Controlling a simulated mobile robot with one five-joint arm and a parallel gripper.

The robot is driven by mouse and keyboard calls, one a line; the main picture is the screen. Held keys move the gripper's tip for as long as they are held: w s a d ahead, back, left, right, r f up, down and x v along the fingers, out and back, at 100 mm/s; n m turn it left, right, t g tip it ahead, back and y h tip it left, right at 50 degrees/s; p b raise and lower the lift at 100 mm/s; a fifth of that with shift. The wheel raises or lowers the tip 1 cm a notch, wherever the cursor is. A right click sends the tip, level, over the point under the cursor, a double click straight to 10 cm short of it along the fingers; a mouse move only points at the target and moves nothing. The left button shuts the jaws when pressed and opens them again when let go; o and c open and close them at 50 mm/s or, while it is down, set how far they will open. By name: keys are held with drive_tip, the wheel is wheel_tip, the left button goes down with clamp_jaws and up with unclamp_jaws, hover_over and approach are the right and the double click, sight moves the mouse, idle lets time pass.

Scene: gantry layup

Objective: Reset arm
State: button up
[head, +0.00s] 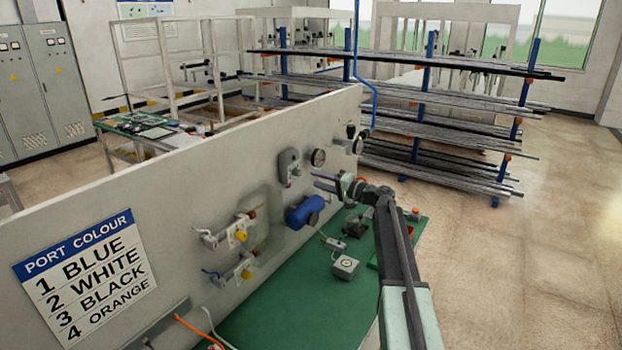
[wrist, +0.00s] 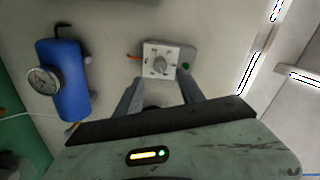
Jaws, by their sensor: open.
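My gripper (head: 328,182) is at the end of my arm, in front of the upright pale panel (head: 130,215), with its fingers pointing left towards the panel. In the wrist view its two fingers (wrist: 160,88) are spread apart, with nothing held between them. A blue cylinder (head: 303,212) is mounted on the panel below my gripper. A blue body with a gauge (wrist: 70,88) shows left of the fingers in the wrist view.
Round gauges (head: 318,157) and yellow-knobbed valve fittings (head: 240,236) stick out from the panel. A green bench top (head: 275,315) below carries a small grey box (head: 345,266). A rack of long bars (head: 430,135) stands behind. Open floor (head: 540,240) lies to the right.

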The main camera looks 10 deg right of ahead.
drive_tip(key=s+a+f+n+g+h+b, duration=0.2)
drive_tip(key=s+a+f+g, duration=0.2)
drive_tip(key=s+a+f, duration=0.45)
drive_tip(key=s+a+f+n+g+h+b, duration=0.2)
drive_tip(key=s+a+f+g, duration=0.3)
drive_tip(key=s+f, duration=0.6)
drive_tip(key=s+d+f+g+h+b, duration=0.2)
drive_tip(key=s+f+h, duration=0.2)
drive_tip(key=s, duration=0.6)
drive_tip(key=s+d+f+n+g+h+b, duration=0.1)
drive_tip(key=s+f+h, duration=0.3)
drive_tip(key=s+f, duration=0.4)
drive_tip(key=shift+s+d+f+g+h+b, duration=0.15)
drive_tip(key=shift+s+d+g+h+b, duration=0.25)
drive_tip(key=shift+s, duration=0.65)
